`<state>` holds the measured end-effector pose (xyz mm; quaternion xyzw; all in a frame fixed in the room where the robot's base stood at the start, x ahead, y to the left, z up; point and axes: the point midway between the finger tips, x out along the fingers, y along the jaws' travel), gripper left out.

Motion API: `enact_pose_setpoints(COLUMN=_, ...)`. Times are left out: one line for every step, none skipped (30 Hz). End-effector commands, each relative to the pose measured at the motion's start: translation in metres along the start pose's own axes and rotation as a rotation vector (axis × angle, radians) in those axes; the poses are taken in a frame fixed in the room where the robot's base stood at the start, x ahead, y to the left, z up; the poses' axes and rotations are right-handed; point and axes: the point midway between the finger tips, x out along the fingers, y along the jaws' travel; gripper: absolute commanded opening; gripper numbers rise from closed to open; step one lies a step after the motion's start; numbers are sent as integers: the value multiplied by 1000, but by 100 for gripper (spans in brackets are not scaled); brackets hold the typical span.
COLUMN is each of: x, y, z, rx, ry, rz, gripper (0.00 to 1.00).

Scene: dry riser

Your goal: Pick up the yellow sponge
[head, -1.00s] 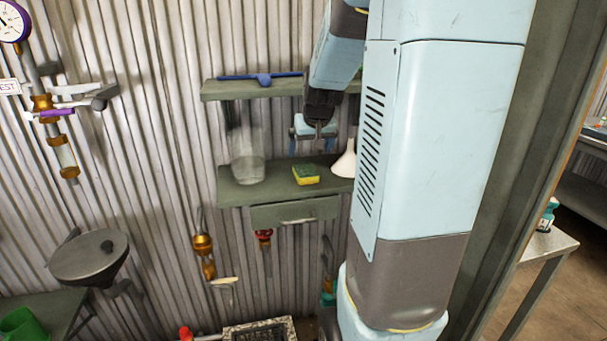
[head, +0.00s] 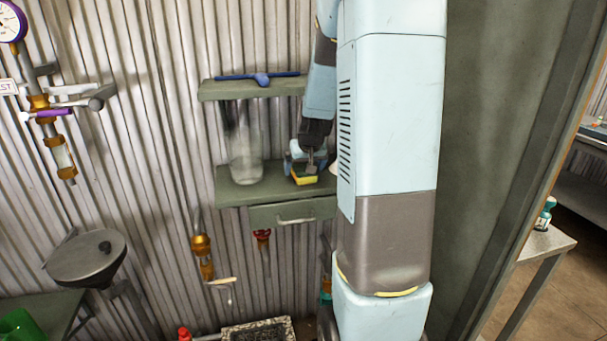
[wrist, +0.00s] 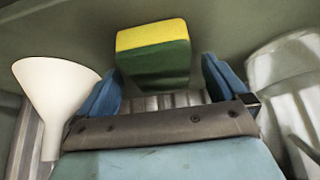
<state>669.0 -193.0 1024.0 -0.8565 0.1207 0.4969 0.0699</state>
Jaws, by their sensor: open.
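The yellow sponge (head: 303,180), with a green layer, lies on the lower green shelf (head: 235,194). In the wrist view the sponge (wrist: 153,52) sits between and just beyond the two blue fingers of my gripper (wrist: 162,88). My gripper (head: 306,165) is open, with a finger on each side of the sponge's width. In the head view it covers part of the sponge. I cannot tell whether a finger touches it.
A clear glass container (head: 244,160) stands left of the sponge in the head view. A white funnel (wrist: 55,95) stands close beside one finger in the wrist view. An upper shelf (head: 245,90) with a blue squeegee-like tool (head: 260,79) is above.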

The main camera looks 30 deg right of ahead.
Motion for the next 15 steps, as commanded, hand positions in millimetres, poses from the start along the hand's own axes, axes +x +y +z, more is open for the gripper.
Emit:
enact_pose_setpoints(x=4, y=0, z=0, rx=0, ry=-1, rz=0, gripper=100)
enact_pose_setpoints(x=6, y=0, z=0, rx=0, ry=0, rz=0, gripper=100)
enact_pose_setpoints(x=7, y=0, z=0, rx=0, ry=1, rz=0, gripper=100)
enact_pose_setpoints(x=8, y=0, z=0, rx=0, ry=1, rz=0, gripper=100)
enact_pose_setpoints(x=8, y=0, z=0, rx=0, ry=1, rz=0, gripper=100)
enact_pose_setpoints(x=9, y=0, z=0, rx=0, ry=1, rz=0, gripper=100)
enact_pose_setpoints(x=9, y=0, z=0, rx=0, ry=1, rz=0, gripper=100)
enact_pose_setpoints(x=9, y=0, z=0, rx=0, ry=1, rz=0, gripper=100)
enact_pose_setpoints(x=8, y=0, z=0, rx=0, ry=1, rz=0, gripper=100)
enact_pose_setpoints(x=8, y=0, z=0, rx=0, ry=1, rz=0, gripper=100)
enact_pose_setpoints(x=8, y=0, z=0, rx=0, ry=1, rz=0, gripper=100)
enact_pose_setpoints(x=8, y=0, z=0, rx=0, ry=1, rz=0, gripper=97)
enact_pose_setpoints(x=8, y=0, z=0, rx=0, ry=1, rz=0, gripper=94)
enact_pose_setpoints(x=8, y=0, z=0, rx=0, ry=1, rz=0, gripper=91)
enact_pose_setpoints(x=8, y=0, z=0, rx=0, ry=1, rz=0, gripper=87)
